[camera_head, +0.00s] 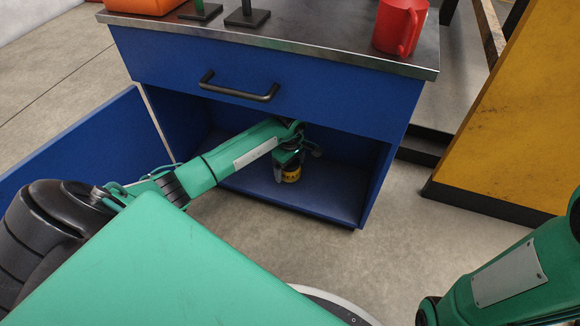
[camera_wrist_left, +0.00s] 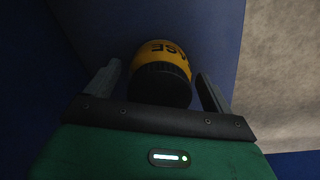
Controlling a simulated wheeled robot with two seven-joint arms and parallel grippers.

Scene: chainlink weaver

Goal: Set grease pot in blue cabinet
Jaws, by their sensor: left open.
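The grease pot (camera_wrist_left: 165,65) is yellow with a black lid and dark lettering. In the head view the yellow pot (camera_head: 291,174) stands on the floor of the open lower compartment of the blue cabinet (camera_head: 330,190). My left gripper (camera_head: 290,160) reaches into that compartment, right above the pot. In the left wrist view my left gripper's fingers (camera_wrist_left: 160,90) are open, one on each side of the pot, with a gap visible on the right side. My right gripper is not in view; only part of the right arm shows at the lower right.
The cabinet door (camera_head: 75,150) is swung open at the left. A drawer front with a black handle (camera_head: 238,90) is above the compartment. A red mug (camera_head: 399,27) and an orange bin (camera_head: 145,5) stand on the worktop (camera_head: 290,35). A yellow panel (camera_head: 520,125) stands at the right.

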